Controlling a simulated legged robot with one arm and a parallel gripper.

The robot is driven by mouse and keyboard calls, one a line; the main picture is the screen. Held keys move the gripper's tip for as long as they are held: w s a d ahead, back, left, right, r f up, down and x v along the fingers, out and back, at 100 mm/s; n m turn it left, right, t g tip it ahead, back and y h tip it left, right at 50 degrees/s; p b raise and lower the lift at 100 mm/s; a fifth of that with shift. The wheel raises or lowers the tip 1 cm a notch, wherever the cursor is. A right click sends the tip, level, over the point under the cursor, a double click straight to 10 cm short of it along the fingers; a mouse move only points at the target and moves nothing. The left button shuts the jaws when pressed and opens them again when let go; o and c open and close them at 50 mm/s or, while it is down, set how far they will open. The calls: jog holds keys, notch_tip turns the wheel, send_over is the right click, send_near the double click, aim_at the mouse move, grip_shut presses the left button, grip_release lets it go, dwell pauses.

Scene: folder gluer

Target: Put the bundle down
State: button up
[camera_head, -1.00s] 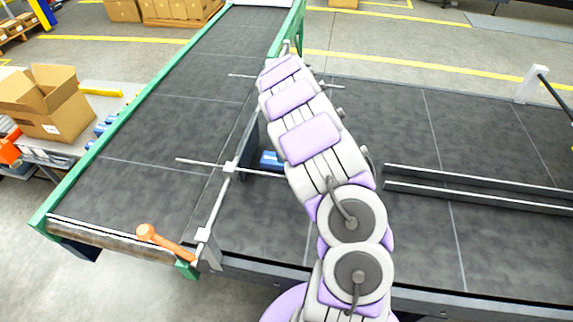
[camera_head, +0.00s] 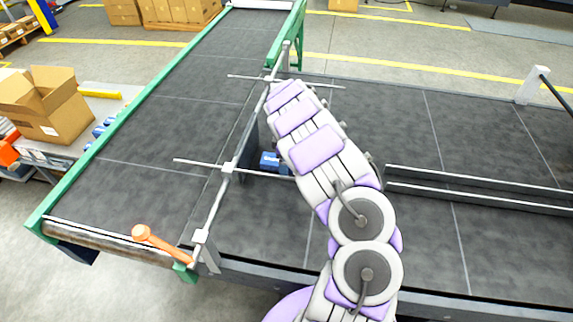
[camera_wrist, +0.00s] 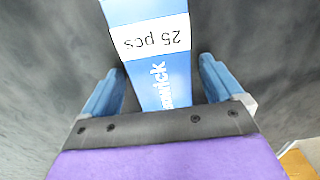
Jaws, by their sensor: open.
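The bundle is blue with a white band reading "25 pcs". In the wrist view the bundle (camera_wrist: 158,85) runs up the picture between the two blue fingers of my gripper (camera_wrist: 162,66). The fingers are apart, with a gap on each side of the bundle. In the head view a small blue part of the bundle (camera_head: 269,160) shows on the dark belt, just left of my arm and close to a thin metal cross rod. My arm hides the rest of it and my gripper there.
A long metal rail (camera_head: 216,200) with cross rods stands left of the bundle. An orange-handled lever (camera_head: 160,243) sits at the near end. Two parallel metal bars (camera_head: 480,187) lie at right. An open cardboard box (camera_head: 48,108) stands at left. The dark belt (camera_head: 160,130) beyond the rail is clear.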

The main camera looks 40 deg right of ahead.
jog(key=c, duration=1.3)
jog(key=shift+o, duration=0.2)
